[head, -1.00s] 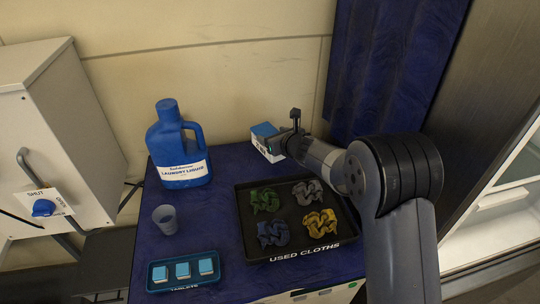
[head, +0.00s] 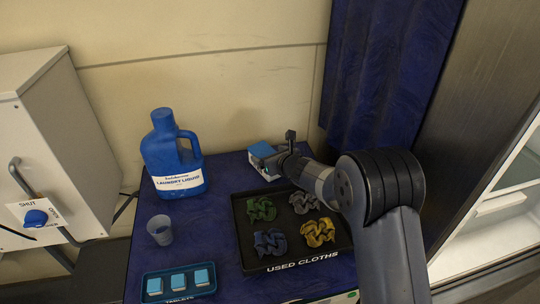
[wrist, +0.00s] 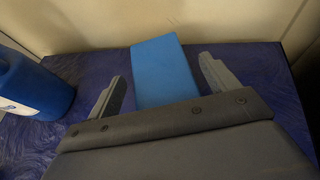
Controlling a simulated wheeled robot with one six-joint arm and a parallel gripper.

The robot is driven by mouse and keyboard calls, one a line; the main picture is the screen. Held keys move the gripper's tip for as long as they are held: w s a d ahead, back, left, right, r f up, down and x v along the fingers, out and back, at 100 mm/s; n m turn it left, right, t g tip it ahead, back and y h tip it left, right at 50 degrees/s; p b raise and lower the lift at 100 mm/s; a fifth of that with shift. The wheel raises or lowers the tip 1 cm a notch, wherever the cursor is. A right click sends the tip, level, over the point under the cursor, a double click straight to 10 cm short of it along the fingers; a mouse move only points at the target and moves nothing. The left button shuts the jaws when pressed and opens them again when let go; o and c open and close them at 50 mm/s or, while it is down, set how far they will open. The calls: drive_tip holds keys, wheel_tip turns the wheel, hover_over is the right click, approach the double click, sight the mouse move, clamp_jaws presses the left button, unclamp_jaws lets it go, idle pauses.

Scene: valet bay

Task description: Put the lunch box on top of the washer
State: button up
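The lunch box is probably the small blue-and-white box (head: 261,152) at the back of the blue top, near the wall; its blue top face shows in the wrist view (wrist: 164,70). My gripper (head: 281,154) is over its right side in the head view. In the wrist view my gripper (wrist: 162,82) is open, with one finger on each side of the box and gaps to both. The blue surface (head: 215,235) under everything may be the washer top; a white front edge with a panel shows at the bottom.
A blue laundry liquid jug (head: 173,160) stands left of the box. A black used-cloths tray (head: 240,225) with several cloths lies in front. A grey cup (head: 160,230) and a blue tablet tray (head: 150,272) are front left. A blue curtain (head: 390,70) hangs at right.

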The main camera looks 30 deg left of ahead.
drive_tip(key=shift+o, duration=0.6)
drive_tip(key=shift+r, duration=0.15)
drive_tip(key=shift+s+d+r, duration=0.1)
drive_tip(key=shift+s+d, duration=0.1)
drive_tip(key=shift+d, duration=0.15)
drive_tip(key=b+v, duration=0.2)
drive_tip(key=v, duration=0.9)
drive_tip(key=shift+s, duration=0.1)
